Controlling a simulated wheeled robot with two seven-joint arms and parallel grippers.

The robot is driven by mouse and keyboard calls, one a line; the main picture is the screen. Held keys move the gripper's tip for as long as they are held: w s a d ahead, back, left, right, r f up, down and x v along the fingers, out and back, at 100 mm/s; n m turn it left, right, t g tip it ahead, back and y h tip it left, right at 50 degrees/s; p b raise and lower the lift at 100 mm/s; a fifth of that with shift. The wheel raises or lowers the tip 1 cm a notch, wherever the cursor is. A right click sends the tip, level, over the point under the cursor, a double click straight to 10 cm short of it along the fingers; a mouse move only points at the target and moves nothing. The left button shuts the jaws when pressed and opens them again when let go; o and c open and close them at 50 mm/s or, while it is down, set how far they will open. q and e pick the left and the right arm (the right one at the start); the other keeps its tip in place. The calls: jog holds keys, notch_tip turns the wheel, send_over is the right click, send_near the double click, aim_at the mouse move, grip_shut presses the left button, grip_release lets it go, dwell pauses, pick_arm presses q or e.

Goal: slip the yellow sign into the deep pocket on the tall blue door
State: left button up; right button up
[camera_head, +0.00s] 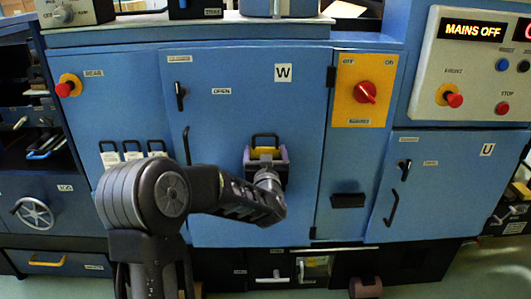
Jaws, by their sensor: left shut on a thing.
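The tall blue door (230,110) marked W stands in the middle of the head view. My left gripper (267,158) is in front of its right half, with one finger on each side of a small yellow piece, the yellow sign (265,150). It is shut on the sign. A black loop (265,137) shows just above the sign. My gripper and wrist hide most of the sign and the door behind it. I cannot tell whether a pocket is there or whether the sign touches the door. My right gripper is not in view.
A black box-like holder (348,200) is on the narrow panel under the red rotary switch (365,92). Several small framed holders (133,150) are at left. Door handles (180,96) and a red button (68,89) stick out. A lower door marked U (440,190) is at right.

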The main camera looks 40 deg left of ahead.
pick_arm(q)
jog(key=shift+f, duration=0.3)
jog(key=shift+r, duration=0.1)
jog(key=o, duration=2)
jog(key=v, duration=0.8)
